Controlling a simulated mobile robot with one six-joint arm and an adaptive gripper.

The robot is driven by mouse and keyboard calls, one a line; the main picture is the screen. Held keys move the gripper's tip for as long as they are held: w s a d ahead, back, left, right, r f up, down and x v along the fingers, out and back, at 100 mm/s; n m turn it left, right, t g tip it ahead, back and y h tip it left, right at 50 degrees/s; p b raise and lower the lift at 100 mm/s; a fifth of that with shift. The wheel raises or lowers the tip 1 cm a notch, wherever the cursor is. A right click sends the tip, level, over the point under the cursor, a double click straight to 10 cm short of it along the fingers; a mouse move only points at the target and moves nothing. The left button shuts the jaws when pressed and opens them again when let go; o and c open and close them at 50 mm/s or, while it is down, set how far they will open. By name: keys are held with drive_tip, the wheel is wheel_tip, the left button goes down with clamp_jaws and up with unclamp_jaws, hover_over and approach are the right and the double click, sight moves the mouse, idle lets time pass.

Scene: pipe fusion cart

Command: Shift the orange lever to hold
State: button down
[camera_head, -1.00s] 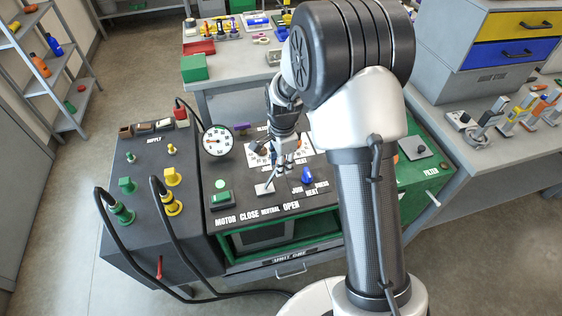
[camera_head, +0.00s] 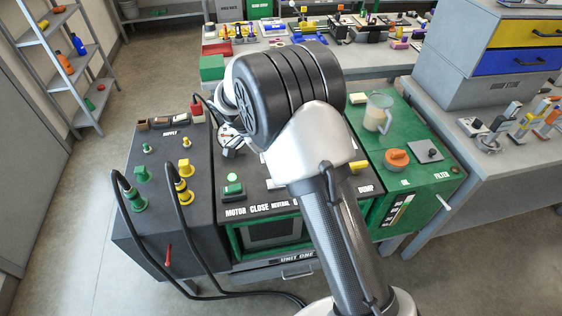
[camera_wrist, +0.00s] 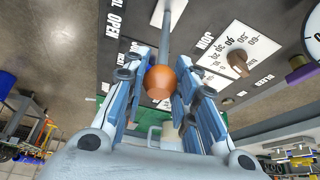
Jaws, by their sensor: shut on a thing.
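The orange lever's round knob (camera_wrist: 160,84) sits between the fingers of my gripper (camera_wrist: 159,70) in the wrist view. The fingers are shut on it from both sides. The lever's grey shaft runs up from the knob to a pale plate (camera_wrist: 168,12) on the dark panel. OPEN lettering lies left of the shaft, JOIN lettering right of it. No hold label is readable. In the head view my arm covers the lever and most of the panel (camera_head: 262,195).
A dial knob (camera_wrist: 238,64) on a white scale is right of the lever. In the head view, a green button (camera_head: 233,189) is left of my arm. A clear jug (camera_head: 377,112) and an orange cap (camera_head: 397,158) stand on the green section at right. Black hoses (camera_head: 200,235) loop at left.

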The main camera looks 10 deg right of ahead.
drive_tip(key=shift+d+f, duration=0.1)
drive_tip(key=shift+d, duration=0.05)
drive_tip(key=c, duration=1.2)
unclamp_jaws()
drive_tip(key=shift+c, duration=0.2)
drive_tip(key=v, duration=1.2)
